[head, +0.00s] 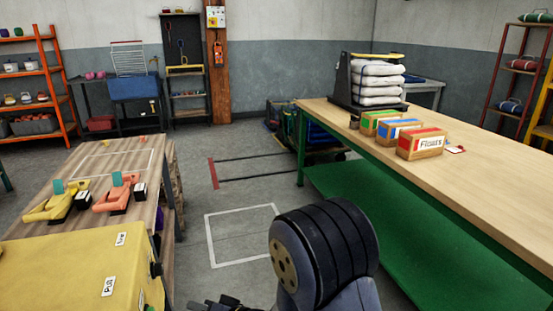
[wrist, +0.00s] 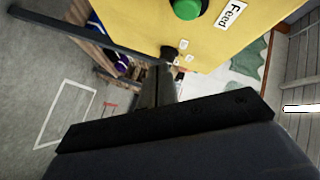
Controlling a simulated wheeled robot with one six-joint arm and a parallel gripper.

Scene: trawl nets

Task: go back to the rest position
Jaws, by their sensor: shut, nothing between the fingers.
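My gripper (wrist: 158,80) shows in the wrist view as dark fingers close together, with nothing between them. It points toward the side of a yellow box-like machine (wrist: 215,40) with a round green button and a "Feed" label. Whether the fingers touch the machine I cannot tell. In the head view the yellow machine (head: 75,270) is at the lower left. My dark arm joint fills the lower middle there, and only a small dark part of the arm's end shows at the bottom edge.
A wooden table (head: 130,165) with a yellow and an orange tool is at left. A green-framed bench (head: 480,160) with labelled boxes and a stack of white bundles is at right. Open floor with a white-outlined square (head: 240,235) lies between them.

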